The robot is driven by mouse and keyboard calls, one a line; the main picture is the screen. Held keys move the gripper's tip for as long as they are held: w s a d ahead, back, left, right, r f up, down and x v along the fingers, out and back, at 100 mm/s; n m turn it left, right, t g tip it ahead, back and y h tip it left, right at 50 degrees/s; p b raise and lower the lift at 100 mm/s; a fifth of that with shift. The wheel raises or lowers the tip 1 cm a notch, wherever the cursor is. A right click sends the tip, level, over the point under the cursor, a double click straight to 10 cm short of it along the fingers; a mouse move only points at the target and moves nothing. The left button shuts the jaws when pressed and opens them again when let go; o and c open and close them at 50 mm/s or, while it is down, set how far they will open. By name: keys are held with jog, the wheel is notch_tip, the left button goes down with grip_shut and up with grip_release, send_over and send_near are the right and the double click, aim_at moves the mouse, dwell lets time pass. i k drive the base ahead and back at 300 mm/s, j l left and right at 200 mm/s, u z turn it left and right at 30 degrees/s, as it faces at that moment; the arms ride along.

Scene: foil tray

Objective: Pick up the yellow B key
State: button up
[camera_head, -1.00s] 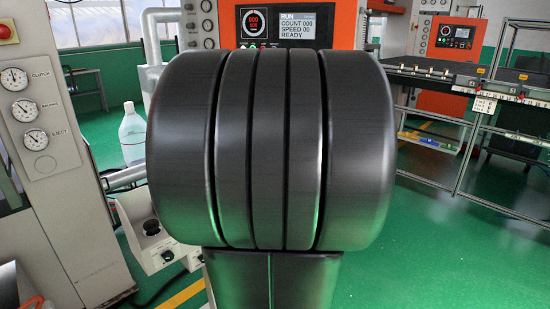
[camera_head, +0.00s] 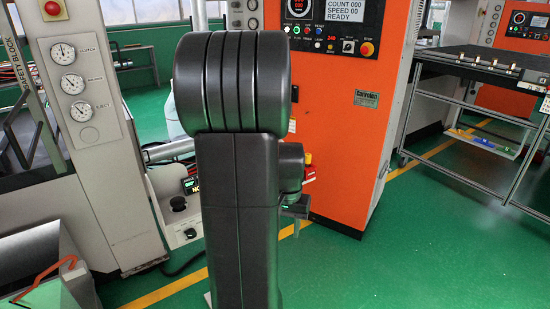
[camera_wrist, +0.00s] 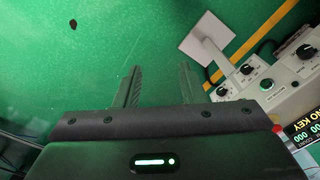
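I cannot make out the yellow B key for certain in either view. A small yellow item (camera_head: 458,132) lies on the low shelf at the right, beside blue and green ones, too small to identify. My gripper (camera_wrist: 159,85) is open in the wrist view, its two fingers apart with only green floor behind them. It is partly hidden behind my dark arm in the head view (camera_head: 296,207). A control box (camera_wrist: 270,88) with knobs and a display reading "NO KEY" (camera_wrist: 307,125) is right of the fingers in the wrist view.
An orange cabinet (camera_head: 355,125) stands behind my arm. A grey gauge panel (camera_head: 85,85) is at the left, and a dark-topped bench (camera_head: 480,72) is at the right. Green floor (camera_head: 400,250) is clear at the lower right.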

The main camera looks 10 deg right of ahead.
aim_at(308, 156)
jog(key=i+l+u, duration=0.3)
jog(key=i+l, duration=0.15)
jog(key=l, duration=0.15)
jog(key=i+l+u, duration=0.15)
jog(key=l, duration=0.2)
jog(key=i+l+u, duration=0.2)
jog(key=l, duration=0.2)
jog(key=i+l+u, duration=0.15)
jog(key=l, duration=0.25)
jog(key=i+l, duration=0.15)
jog(key=l, duration=0.15)
jog(key=i+l, duration=0.1)
jog(key=l, duration=0.2)
jog(key=i+l, duration=0.15)
jog(key=l, duration=0.15)
